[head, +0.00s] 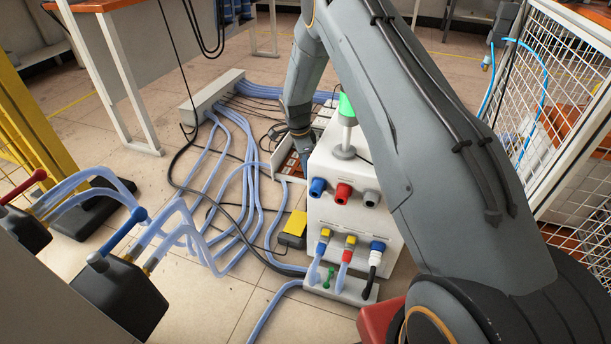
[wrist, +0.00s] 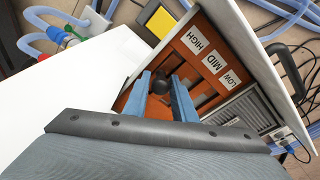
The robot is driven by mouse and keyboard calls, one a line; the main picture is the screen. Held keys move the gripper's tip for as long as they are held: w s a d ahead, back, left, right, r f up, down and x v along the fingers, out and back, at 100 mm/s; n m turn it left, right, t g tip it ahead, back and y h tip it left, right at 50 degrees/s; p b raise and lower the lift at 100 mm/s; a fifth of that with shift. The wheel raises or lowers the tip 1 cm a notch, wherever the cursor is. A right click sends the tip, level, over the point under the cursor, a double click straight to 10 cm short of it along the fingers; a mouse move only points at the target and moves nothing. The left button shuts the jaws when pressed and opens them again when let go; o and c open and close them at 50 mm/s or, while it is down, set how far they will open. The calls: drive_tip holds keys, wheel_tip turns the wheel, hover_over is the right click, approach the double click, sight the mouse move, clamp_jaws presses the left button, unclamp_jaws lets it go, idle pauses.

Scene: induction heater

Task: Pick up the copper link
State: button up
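My gripper (wrist: 161,84) points into an open compartment with an orange-brown panel (wrist: 214,88) labelled HIGH, MID and LOW. Its two blue fingers are apart, one on each side of a round black knob (wrist: 159,85). I cannot tell whether the fingers touch the knob. The copper link is not clearly made out; the knob may be its handle, and my gripper hides part of the panel below it. In the head view, my gripper (head: 303,148) is partly hidden at the compartment behind the white heater unit (head: 349,219).
A white side plate (wrist: 240,45) bounds the compartment on the right, with a grey vented part (wrist: 240,112) beside the panel. A yellow-topped box (head: 293,228) and several blue hoses lie on the floor. A wire-mesh cage (head: 560,80) stands at the right.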

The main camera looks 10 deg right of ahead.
clamp_jaws()
drive_tip(key=shift+r, duration=0.2)
wheel_tip(320, 180, up, 33)
drive_tip(key=p, duration=0.9)
idle(0.5)
drive_tip(key=shift+f, duration=0.15)
